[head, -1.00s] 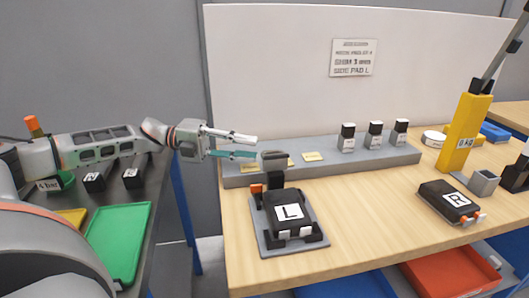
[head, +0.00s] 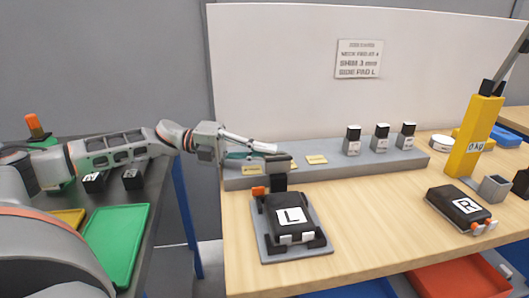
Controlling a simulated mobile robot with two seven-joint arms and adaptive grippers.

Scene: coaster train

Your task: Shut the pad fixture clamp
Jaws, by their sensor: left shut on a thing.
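The pad fixture (head: 266,248) is a grey plate at the front left of the wooden bench. It holds a black pad marked L (head: 291,215). The clamp (head: 280,182) rises upright as a dark lever at the fixture's back edge, clear of the pad. An orange piece (head: 258,191) sits beside it. My left gripper (head: 274,154) comes in from the left and is shut on the top of the clamp lever; its fingers partly hide that top. My right gripper is not in view.
A grey ledge (head: 340,167) with several dark blocks runs behind the fixture. A black pad marked R (head: 459,207) lies at right, near a yellow press (head: 470,140). A green tray (head: 115,245) is on the dark left table. Bare bench lies between the pads.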

